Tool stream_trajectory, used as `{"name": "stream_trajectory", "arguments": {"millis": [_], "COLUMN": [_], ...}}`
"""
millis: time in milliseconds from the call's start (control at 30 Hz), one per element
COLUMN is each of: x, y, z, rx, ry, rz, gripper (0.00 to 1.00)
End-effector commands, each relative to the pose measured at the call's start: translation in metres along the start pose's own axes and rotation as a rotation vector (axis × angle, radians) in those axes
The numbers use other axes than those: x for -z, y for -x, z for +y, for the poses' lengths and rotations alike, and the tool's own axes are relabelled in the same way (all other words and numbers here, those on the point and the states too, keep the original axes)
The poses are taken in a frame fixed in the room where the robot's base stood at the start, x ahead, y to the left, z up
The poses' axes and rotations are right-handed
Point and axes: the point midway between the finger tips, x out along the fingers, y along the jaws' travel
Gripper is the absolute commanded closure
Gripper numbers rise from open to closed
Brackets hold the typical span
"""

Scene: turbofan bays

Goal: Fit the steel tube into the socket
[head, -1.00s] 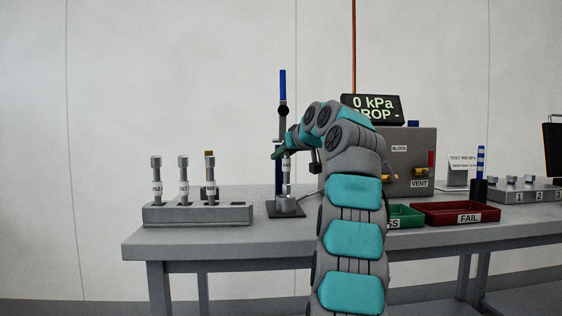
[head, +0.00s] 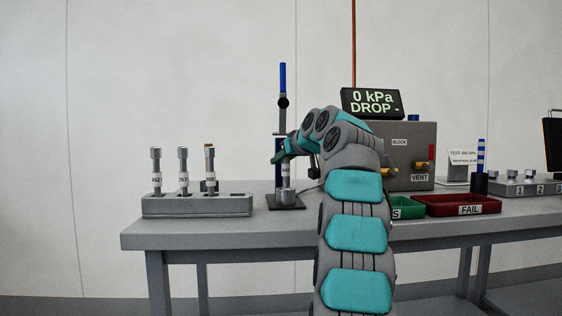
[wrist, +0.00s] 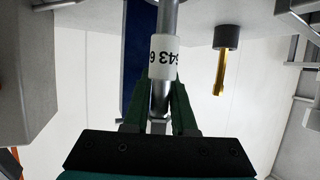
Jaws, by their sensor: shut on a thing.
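The steel tube (head: 286,174) with a white label is held upright in my gripper (head: 283,157). In the wrist view, the tube (wrist: 169,20) runs up from between the green fingers of my gripper (wrist: 166,108), which are shut on it, with its label showing "643 6". The socket (head: 286,196) is a short grey cylinder on the dark base plate of a stand with a blue-topped post. The tube's lower end is at the socket's mouth. How deep it sits inside cannot be told.
A grey rack (head: 197,206) with several labelled tubes stands at the left. A grey block with a VENT label (head: 419,177) and a display reading 0 kPa (head: 371,103) stand behind my arm. Green (head: 405,211) and red FAIL (head: 430,207) trays lie to the right.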

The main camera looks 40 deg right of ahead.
Motion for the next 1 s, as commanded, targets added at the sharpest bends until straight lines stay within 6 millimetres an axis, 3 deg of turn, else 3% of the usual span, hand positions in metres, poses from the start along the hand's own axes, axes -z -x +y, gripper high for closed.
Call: {"name": "stream_trajectory", "arguments": {"millis": [67,100,333,767,1000], "x": [-0.004,-0.003,-0.002,0.002,0.001], "y": [-0.001,-0.001,-0.001,0.002,0.031], "z": [0.0,0.0,0.0,0.0,-0.002], "rx": [0.001,0.0,0.0,0.0,0.002], "ry": [0.0,0.0,0.0,0.0,0.002], "rz": [0.001,0.0,0.0,0.0,0.001], "gripper": [1.0,0.72,0.46,0.45,0.45]}}
